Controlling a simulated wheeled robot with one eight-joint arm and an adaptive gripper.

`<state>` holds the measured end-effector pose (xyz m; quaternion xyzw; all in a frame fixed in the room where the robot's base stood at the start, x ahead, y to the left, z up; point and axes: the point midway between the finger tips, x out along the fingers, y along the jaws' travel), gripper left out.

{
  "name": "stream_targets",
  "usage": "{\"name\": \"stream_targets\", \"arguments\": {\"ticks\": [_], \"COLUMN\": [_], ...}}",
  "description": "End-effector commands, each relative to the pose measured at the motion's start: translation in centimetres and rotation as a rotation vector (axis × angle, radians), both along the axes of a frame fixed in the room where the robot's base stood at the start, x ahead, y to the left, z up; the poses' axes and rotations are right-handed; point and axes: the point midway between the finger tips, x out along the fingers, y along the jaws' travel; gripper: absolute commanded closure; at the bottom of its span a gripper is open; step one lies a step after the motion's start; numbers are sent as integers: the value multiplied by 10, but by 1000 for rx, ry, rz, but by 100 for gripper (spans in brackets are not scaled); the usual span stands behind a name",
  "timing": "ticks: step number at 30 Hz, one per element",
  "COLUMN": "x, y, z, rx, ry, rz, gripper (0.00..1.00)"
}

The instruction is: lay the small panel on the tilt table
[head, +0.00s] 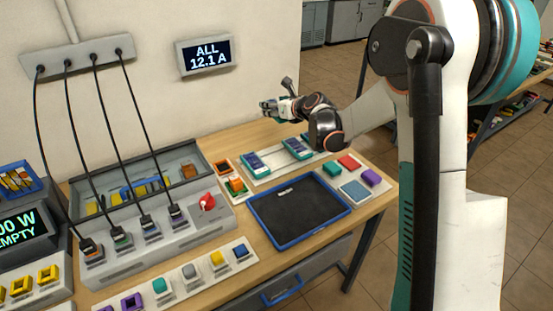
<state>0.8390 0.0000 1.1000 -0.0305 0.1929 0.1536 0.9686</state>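A small flat blue-grey square with a pale edge (355,191), which looks like the small panel, lies at the right of the wooden bench, in front of the coloured blocks. I cannot pick out the tilt table for certain. A dark, blue-rimmed tray-like surface (297,232) lies left of the panel, empty but for a small pale label at its back. My gripper (268,107) is above the back of the bench near the wall, well apart from the panel. Its fingers are too small to tell open from shut, and I see nothing clearly held.
Green (332,168), red (349,162) and purple (371,177) blocks lie close around the panel. Two phone-like devices (256,162) lie behind the dark surface. A grey charger box (158,244) with several hanging cables and a red knob (207,201) stands left.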

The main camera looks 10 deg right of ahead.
Motion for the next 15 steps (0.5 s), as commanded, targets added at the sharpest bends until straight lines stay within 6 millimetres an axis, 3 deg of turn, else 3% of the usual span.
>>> {"name": "stream_targets", "arguments": {"ticks": [7,15], "x": [0,0], "y": [0,0], "z": [-11,-74], "rx": [0,0], "ry": [0,0], "rz": [0,-1], "gripper": [75,75]}}
